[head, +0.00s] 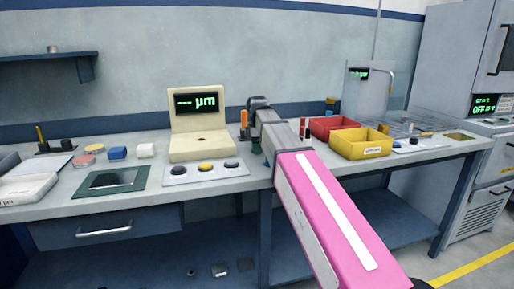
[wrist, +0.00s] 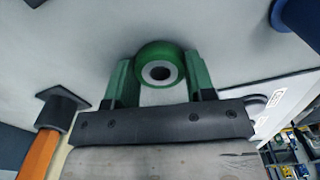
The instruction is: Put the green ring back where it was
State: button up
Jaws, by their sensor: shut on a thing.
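A green ring (wrist: 151,51) with a pale inner part and a dark hole shows in the wrist view. My gripper (wrist: 159,66) has its two green fingers on either side of the ring and is shut on it. In the head view my arm reaches over the bench, and my gripper (head: 263,153) is low near the bench's middle, right of the gauge. The ring cannot be made out there, being small and partly behind the arm. Whether the ring touches the surface behind it I cannot tell.
A cream gauge (head: 198,147) with a lit display stands left of my gripper, behind a plate with three round pads (head: 205,171). An orange-handled tool (head: 243,119) stands close by, also in the wrist view (wrist: 38,154). Red (head: 330,125) and yellow (head: 359,145) bins stand right.

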jog(key=o, duration=0.8)
jog(key=shift+f, duration=0.1)
notch_tip(320, 180, up, 12)
jog(key=shift+r, duration=0.15)
